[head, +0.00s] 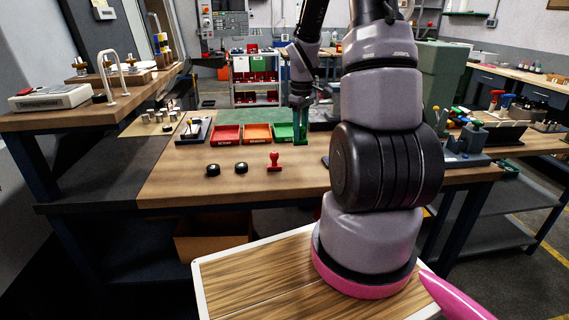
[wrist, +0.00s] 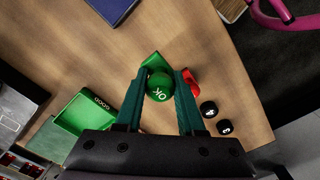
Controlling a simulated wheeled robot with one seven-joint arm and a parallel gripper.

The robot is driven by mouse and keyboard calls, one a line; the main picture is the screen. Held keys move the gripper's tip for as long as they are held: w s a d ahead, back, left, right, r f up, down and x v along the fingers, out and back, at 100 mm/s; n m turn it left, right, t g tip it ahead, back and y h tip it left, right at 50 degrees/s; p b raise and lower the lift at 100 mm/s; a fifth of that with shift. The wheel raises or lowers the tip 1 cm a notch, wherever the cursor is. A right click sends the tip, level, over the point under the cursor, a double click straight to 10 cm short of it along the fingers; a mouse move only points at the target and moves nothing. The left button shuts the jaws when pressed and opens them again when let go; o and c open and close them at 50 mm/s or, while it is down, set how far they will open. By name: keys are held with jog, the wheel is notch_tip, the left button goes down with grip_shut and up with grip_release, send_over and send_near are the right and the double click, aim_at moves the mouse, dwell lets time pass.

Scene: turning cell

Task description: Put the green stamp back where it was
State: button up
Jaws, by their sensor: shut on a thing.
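The green stamp (wrist: 158,88), with a round knob marked OK, is between the two teal fingers of my gripper (wrist: 160,76) in the wrist view. The fingers are shut on it, and its green foot shows beyond the knob. In the head view my gripper (head: 300,127) points down over the bench, just right of the green tray; the stamp is hard to tell from the fingers there. I cannot tell whether its foot touches the bench. A red stamp (head: 274,161) stands upright on the bench, nearer to me; it also shows in the wrist view (wrist: 193,80), partly hidden by a finger.
Two black round pieces (head: 213,170) (head: 241,167) lie left of the red stamp. A red tray (head: 222,134), an orange tray (head: 257,133) and a green tray (head: 283,131) stand in a row behind. A dark blue flat thing (wrist: 112,8) lies on the bench. The bench's front left is clear.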

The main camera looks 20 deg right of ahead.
aim_at(299, 143)
notch_tip(299, 143, down, 4)
jog(key=shift+a+f, duration=0.1)
jog(key=shift+f, duration=2.05)
jog(key=shift+f, duration=0.1)
jog(key=o, duration=1)
jog(key=shift+o, duration=0.2)
